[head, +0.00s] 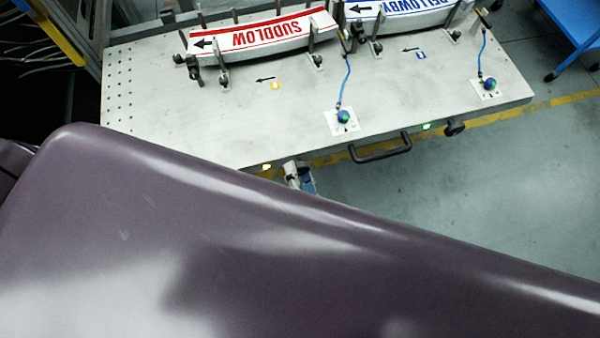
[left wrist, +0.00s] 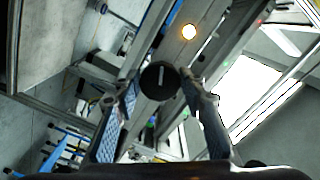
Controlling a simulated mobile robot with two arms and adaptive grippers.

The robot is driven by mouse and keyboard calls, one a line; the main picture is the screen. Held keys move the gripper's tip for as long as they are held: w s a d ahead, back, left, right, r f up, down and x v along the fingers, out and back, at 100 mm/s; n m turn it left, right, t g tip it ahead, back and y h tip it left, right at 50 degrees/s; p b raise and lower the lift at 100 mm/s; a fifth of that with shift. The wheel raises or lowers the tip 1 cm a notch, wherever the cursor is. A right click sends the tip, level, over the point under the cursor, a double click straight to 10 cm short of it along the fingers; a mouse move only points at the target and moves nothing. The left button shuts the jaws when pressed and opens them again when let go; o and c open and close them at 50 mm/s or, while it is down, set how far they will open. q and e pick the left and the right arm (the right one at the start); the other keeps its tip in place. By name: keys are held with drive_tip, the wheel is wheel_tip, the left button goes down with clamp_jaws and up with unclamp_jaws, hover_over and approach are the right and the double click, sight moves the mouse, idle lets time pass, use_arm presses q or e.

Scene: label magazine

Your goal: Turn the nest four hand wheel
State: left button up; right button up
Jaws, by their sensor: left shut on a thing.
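My left gripper (head: 300,178) shows in the head view at the front edge of the bench plate, mostly cut off from sight. In the left wrist view its two fingers (left wrist: 160,98) are closed on a round black hand wheel (left wrist: 161,80) with a pale slot or bar on its face. The wheel sits at the tips, under the bench edge. In the head view this wheel is hidden. A second black hand wheel (head: 455,128) stands free on the front edge farther right. No nest number is readable. My right gripper is not in view.
The metal bench plate (head: 150,95) carries a red SUDLOW label stack (head: 262,33) and a blue label stack (head: 405,12), with posts. A black handle (head: 381,148) juts from the front edge. A lit lamp (left wrist: 189,31) is near the held wheel. The lower head view is blocked.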

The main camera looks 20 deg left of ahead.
use_arm(q)
drive_tip(key=m, duration=0.3)
drive_tip(key=shift+r+m+p, duration=0.25)
drive_tip(key=shift+m+p, duration=0.15)
drive_tip(key=m+p, duration=0.1)
drive_tip(key=m, duration=0.3)
drive_tip(key=shift+m, duration=0.3)
drive_tip(key=m+p, duration=0.2)
drive_tip(key=m, duration=0.3)
drive_tip(key=shift+r, duration=0.1)
drive_tip(key=shift+m+p, duration=0.55)
drive_tip(key=shift+m, duration=0.55)
drive_tip(key=o, duration=1.2)
drive_tip(key=shift+c, duration=0.2)
wheel_tip(320, 180, up, 10)
